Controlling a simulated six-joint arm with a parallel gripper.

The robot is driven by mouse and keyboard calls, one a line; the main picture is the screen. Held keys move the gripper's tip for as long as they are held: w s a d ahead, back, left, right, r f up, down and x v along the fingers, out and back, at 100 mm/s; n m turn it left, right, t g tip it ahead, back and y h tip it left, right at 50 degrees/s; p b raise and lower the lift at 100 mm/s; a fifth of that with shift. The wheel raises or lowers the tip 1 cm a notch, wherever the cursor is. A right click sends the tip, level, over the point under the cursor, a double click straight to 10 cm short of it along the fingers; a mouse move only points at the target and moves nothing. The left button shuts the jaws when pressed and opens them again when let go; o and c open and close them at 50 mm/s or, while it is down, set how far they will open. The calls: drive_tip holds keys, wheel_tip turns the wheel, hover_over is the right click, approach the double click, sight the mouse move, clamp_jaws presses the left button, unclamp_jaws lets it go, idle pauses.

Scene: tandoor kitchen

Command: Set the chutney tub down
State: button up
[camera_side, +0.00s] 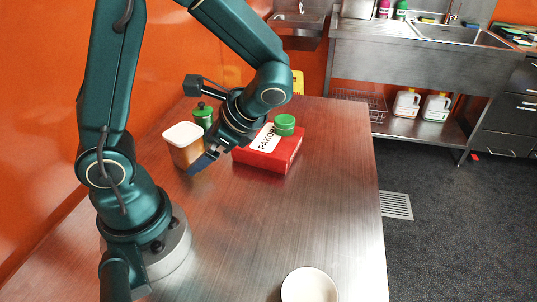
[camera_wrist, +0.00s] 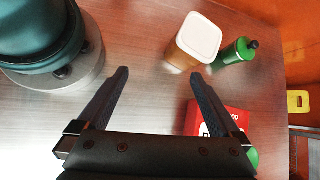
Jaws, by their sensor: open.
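My gripper (camera_side: 205,160) is open, low over the steel table; in the wrist view its two fingers (camera_wrist: 157,76) are spread with only bare table between them. A tub with a white lid and orange-brown sides (camera_side: 184,146) stands upright on the table beside the gripper. In the wrist view this tub (camera_wrist: 195,40) is beyond the right fingertip, outside the jaws. A small green-lidded tub (camera_side: 285,125) is at the red pakora box (camera_side: 278,154); whether it stands on or behind the box is unclear. No label tells which tub holds chutney.
A green bottle with a dark cap (camera_wrist: 238,51) stands behind the white-lidded tub. A pale bowl (camera_side: 309,287) is at the table's front edge. The table's middle (camera_side: 290,215) is clear. An orange wall (camera_side: 40,120) runs along the left; a sink counter (camera_side: 420,55) stands at the back.

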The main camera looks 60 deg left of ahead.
drive_tip(key=d+r+n+t+h, duration=0.7)
drive_tip(key=d+n+t, duration=0.1)
drive_tip(key=d+t, duration=0.1)
drive_tip(key=shift+w+d+t, duration=0.3)
drive_tip(key=shift+w+d, duration=0.1)
drive_tip(key=shift+d, duration=0.3)
